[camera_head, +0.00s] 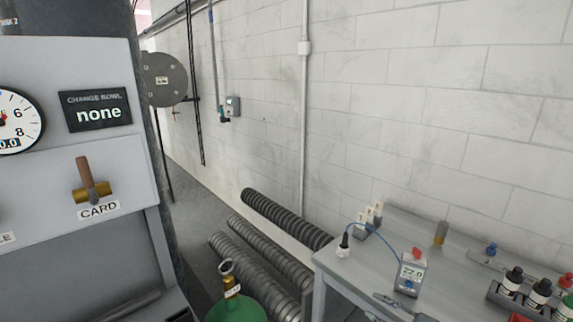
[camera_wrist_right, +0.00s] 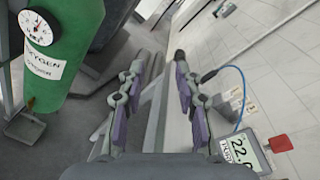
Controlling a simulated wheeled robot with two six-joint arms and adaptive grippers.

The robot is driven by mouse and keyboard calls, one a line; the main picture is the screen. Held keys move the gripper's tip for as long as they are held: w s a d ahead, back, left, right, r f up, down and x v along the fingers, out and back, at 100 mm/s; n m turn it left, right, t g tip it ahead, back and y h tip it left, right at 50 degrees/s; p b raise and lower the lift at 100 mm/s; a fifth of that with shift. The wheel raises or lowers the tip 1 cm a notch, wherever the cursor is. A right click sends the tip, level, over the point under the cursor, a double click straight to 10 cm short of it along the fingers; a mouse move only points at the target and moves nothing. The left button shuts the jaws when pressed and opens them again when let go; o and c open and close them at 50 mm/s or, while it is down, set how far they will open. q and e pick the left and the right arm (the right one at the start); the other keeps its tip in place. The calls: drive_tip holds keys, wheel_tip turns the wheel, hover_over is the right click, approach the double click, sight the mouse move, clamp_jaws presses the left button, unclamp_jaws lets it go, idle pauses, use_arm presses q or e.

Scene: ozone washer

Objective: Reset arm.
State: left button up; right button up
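My right gripper (camera_wrist_right: 158,62) is open and empty in the right wrist view. Its two fingers stand well apart, with bench edge and floor behind the gap. In the head view only a small grey part of the right gripper (camera_head: 392,305) shows at the bottom edge, over the front of the bench (camera_head: 350,272). It is in front of the small meter (camera_head: 411,272), which reads about 22. My left gripper is not in the head view.
A green oxygen cylinder (camera_head: 238,308) stands left of the bench. A panel with a CARD lever (camera_head: 90,182) is at the left. Ribbed hoses (camera_head: 285,220) lie by the wall. Dark-capped bottles (camera_head: 512,282) stand at the bench's right. The bench's front left is clear.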

drive_tip(key=s+a+f+n+g+h, duration=0.2)
drive_tip(key=s+a+f+n+g, duration=0.3)
drive_tip(key=s+n, duration=0.3)
drive_tip(key=s+a+f+n+g+h, duration=0.1)
drive_tip(key=s+a+f+n+g, duration=0.1)
drive_tip(key=s+a+f+n, duration=0.45)
drive_tip(key=s+d+r+n+g+h, duration=0.1)
drive_tip(key=s+d+r+n+h, duration=0.2)
drive_tip(key=s+d+n+h, duration=0.45)
drive_tip(key=s+d+f+m+g+h, duration=0.1)
drive_tip(key=d+f, duration=0.1)
drive_tip(key=f, duration=1)
drive_tip(key=s+d+f+m+g+h, duration=0.1)
drive_tip(key=d+f, duration=0.2)
drive_tip(key=f, duration=1)
drive_tip(key=s+d+f+g, duration=0.1)
drive_tip(key=s+f, duration=1.7)
drive_tip(key=s, duration=0.1)
drive_tip(key=shift+d+y, duration=0.15)
drive_tip(key=shift+y, duration=0.2)
